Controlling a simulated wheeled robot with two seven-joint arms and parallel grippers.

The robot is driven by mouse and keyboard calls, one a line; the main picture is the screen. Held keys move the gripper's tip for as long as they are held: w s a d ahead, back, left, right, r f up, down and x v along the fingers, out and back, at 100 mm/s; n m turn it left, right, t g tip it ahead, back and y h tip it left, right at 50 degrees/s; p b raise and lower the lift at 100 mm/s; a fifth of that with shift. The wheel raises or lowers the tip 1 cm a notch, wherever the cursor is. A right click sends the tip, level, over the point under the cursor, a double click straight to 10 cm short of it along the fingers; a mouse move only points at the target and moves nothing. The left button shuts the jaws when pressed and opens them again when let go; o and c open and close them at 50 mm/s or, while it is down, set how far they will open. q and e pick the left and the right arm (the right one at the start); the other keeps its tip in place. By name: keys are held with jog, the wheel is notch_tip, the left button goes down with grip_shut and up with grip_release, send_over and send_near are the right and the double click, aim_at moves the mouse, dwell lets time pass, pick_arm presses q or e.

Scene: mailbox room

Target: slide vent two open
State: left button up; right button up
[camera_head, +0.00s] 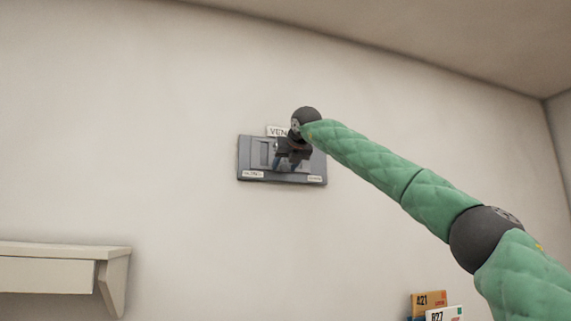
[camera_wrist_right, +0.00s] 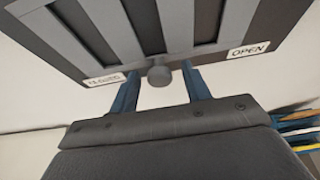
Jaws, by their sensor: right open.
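The vent (camera_head: 246,160) is a grey slatted panel on the wall, with a partly covered "VEN..." sign (camera_head: 276,131) above it. In the right wrist view the vent (camera_wrist_right: 180,28) fills the top, with a label at its left end and an "OPEN" label (camera_wrist_right: 248,50) at its right end. A round grey knob (camera_wrist_right: 159,76) sticks out at its lower edge. My right gripper (camera_head: 284,166) is in front of the vent and hides part of it. Its blue fingers (camera_wrist_right: 160,88) are open, one on each side of the knob, with gaps visible. My left gripper is not in view.
A pale shelf (camera_head: 55,270) is on the wall at the lower left. Orange and white numbered cards (camera_head: 430,300) stand at the bottom right. The wall around the vent is bare.

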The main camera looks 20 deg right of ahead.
jog(key=shift+c, duration=0.2)
grip_shut()
jog(key=shift+d, duration=0.15)
jog(key=d, duration=0.3)
jog(key=shift+c, duration=0.3)
grip_release()
jog(key=shift+r, duration=0.1)
jog(key=shift+o, duration=0.5)
jog(key=shift+d, duration=0.2)
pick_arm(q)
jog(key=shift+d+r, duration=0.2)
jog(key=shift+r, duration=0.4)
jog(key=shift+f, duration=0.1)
pick_arm(e)
jog(key=shift+a, duration=0.1)
